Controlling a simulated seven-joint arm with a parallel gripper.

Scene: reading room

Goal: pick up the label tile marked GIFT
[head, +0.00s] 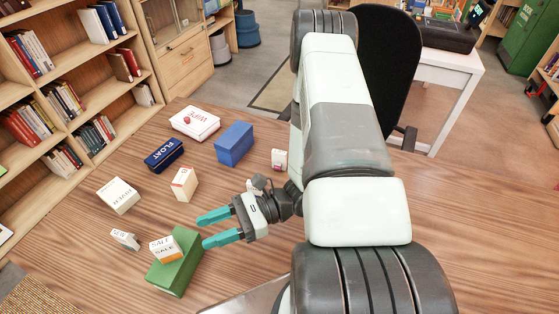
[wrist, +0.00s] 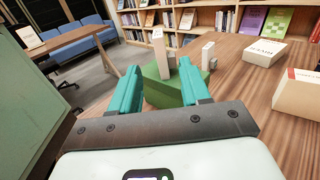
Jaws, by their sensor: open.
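No tile that I can read as GIFT shows in either view. My gripper (head: 204,231) is open and empty above the table, just right of a green box (head: 170,272). A white and orange block marked SALE (head: 165,249) sits on the green box. A small white piece with letters like SEW (head: 125,239) stands to its left. In the wrist view the green box (wrist: 162,92) lies beyond my open fingers (wrist: 158,72), with a pale upright block (wrist: 158,52) on it. A small white block (head: 280,160) near my arm has unreadable marks.
A white box marked WIPE (head: 195,126), a dark FLOAT box (head: 164,155), a blue box (head: 234,146), a RIVER box (head: 118,196) and a white-red box (head: 184,184) stand on the wooden table (head: 480,225). My arm hides part of the table. Its right side is clear.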

